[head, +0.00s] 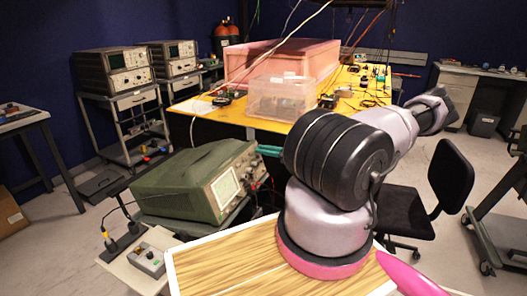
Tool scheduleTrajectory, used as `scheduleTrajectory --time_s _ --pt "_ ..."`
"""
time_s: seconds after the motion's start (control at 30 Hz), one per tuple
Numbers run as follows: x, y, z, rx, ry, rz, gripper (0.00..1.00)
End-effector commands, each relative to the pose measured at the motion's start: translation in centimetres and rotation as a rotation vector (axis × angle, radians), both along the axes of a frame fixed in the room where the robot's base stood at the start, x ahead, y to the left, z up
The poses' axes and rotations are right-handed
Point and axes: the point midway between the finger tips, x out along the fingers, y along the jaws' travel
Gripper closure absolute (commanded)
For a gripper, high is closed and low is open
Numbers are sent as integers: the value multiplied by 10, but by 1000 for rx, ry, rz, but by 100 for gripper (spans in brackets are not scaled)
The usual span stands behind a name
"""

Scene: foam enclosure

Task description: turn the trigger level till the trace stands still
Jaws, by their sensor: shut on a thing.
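A green oscilloscope (190,178) stands left of my arm, its front panel turned to the right. Its small lit screen (225,187) is pale, and I cannot make out the trace on it. My gripper (261,149) shows as two teal fingers reaching from behind my arm's dark joint to the upper right of the panel. The fingers are close together and shut on a knob there. The trigger level knob itself is too small and covered to see clearly. The rest of my gripper is hidden behind my arm.
A yellow bench (210,107) behind carries a clear plastic box (280,97), a pink foam enclosure (282,60) and loose cables. A small control box (149,260) sits at the lower left. A black chair (448,180) stands at right. Two oscilloscopes stand on carts at back left.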

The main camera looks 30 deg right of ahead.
Motion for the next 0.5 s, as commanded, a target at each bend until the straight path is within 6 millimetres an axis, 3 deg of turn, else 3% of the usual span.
scheduleTrajectory --time_s 0.5 --pt "3 -3 2 -364 -283 151 100"
